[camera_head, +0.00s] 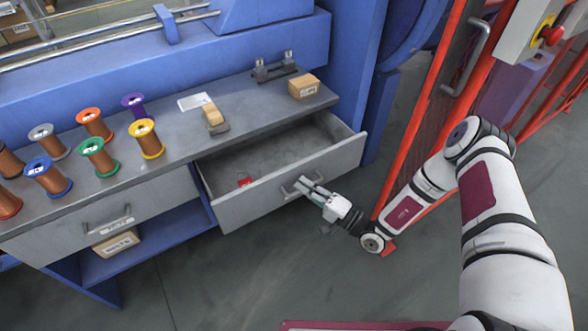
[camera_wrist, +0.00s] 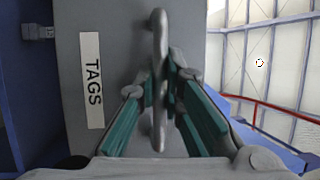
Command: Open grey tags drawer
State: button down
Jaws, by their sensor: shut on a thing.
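The grey tags drawer (camera_head: 245,200) stands pulled out from the right part of the workbench in the head view, its inside showing with a small red item (camera_head: 245,181) in it. In the wrist view the drawer front (camera_wrist: 100,40) fills the middle, with a white label reading TAGS (camera_wrist: 92,80). The drawer's bar handle (camera_wrist: 159,40) runs between the fingers. My gripper (camera_head: 308,186) is at the handle on the drawer front. In the wrist view my gripper (camera_wrist: 160,85) has its fingers closed around the handle.
Several coloured spools (camera_head: 97,157) stand on the grey bench top, left of the drawer. A second, shut drawer (camera_head: 105,218) is at the left. A red fence post (camera_head: 425,100) rises right of the drawer, beside my arm. Floor in front (camera_head: 220,280) is clear.

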jog(key=shift+s+d+p, duration=0.25)
jog(key=shift+s+d, duration=0.2)
jog(key=shift+s, duration=0.15)
jog(key=shift+s+d+p, duration=0.25)
jog(key=shift+s+d, duration=0.15)
jog(key=shift+s, duration=0.2)
jog(key=c, duration=1.7)
grip_release()
jog(key=shift+d, duration=0.1)
jog(key=v, duration=1.1)
jog(key=shift+s+d+f, duration=0.1)
jog(key=shift+s+d, duration=0.15)
jog(key=shift+d, duration=0.05)
